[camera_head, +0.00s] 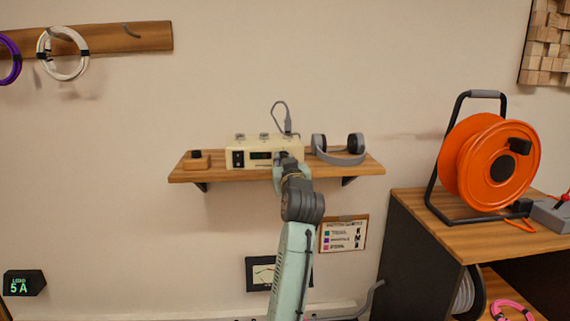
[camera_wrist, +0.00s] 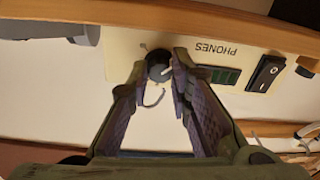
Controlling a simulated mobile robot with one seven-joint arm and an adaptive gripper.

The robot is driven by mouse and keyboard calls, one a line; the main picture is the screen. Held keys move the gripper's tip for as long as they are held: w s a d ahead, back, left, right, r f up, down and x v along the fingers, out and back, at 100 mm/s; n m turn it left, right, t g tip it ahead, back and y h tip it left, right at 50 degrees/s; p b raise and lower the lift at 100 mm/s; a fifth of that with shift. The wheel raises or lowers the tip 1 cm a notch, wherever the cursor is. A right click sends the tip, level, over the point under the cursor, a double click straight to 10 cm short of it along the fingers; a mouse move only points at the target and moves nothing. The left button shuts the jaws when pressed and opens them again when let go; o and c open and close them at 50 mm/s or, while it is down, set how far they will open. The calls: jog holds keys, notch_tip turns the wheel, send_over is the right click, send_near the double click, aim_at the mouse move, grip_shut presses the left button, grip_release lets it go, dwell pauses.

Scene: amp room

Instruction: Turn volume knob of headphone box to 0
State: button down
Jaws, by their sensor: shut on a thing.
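The headphone box (camera_head: 262,142) is a cream unit on the wooden wall shelf. In the wrist view its front panel (camera_wrist: 123,42) appears upside down, with the word PHONES, a dark green display (camera_wrist: 224,75) and a black rocker switch (camera_wrist: 266,73). The dark round volume knob (camera_wrist: 158,66) has a pale pointer mark and sits between my fingertips. My gripper (camera_wrist: 158,72) is closed around the knob, one finger on each side. In the head view my gripper (camera_head: 284,165) is at the right part of the box front and hides the knob.
Grey headphones (camera_head: 340,150) rest on the shelf (camera_head: 215,175) right of the box. A small wooden block with a black top (camera_head: 196,160) stands to the left. A cable loops up from the box top. An orange cable reel (camera_head: 490,160) stands on a cabinet at right.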

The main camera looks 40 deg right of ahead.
jog(key=shift+n, duration=0.3)
jog(key=c, duration=1.5)
grip_release()
jog(key=shift+o, duration=0.2)
jog(key=shift+s, duration=0.1)
jog(key=v, duration=1.2)
jog(key=shift+r, duration=0.1)
